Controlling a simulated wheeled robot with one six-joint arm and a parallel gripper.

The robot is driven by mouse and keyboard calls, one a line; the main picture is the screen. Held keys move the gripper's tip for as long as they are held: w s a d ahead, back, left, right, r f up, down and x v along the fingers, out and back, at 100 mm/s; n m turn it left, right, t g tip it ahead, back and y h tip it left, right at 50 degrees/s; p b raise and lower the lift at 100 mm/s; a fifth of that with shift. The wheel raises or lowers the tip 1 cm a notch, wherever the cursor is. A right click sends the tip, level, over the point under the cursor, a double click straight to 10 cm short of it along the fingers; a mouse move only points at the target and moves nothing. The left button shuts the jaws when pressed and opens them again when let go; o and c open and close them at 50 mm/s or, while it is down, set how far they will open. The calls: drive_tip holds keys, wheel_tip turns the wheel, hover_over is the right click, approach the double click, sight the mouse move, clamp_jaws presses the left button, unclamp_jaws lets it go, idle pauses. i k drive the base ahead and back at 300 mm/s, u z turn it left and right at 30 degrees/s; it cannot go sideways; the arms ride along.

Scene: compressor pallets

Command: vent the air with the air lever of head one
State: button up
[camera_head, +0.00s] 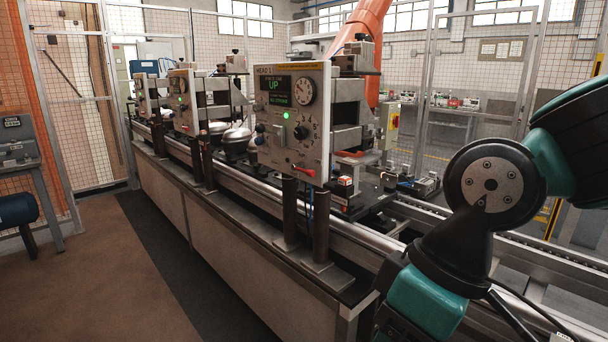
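The head one panel (291,115) is a grey upright plate marked HEAD 1, near the middle of the view. Its display (276,85) reads UP in green. The air lever (303,171) looks to be the red handle at the panel's lower edge, pointing right and slightly down. My teal and black arm is at the right of the view, apart from the panel. My gripper is not in view, so its state is hidden.
Two similar heads stand farther left, the nearer one (183,102) with its own lit green lamp. Posts (290,210) hold the head one panel above the conveyor's metal side (230,235). Mesh fencing and an orange robot arm (366,22) are behind. The brown floor (100,270) at left is clear.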

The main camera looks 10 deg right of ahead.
sight(303, 171)
drive_tip(key=u, duration=0.5)
drive_tip(key=i, duration=1)
drive_tip(key=z, duration=0.15)
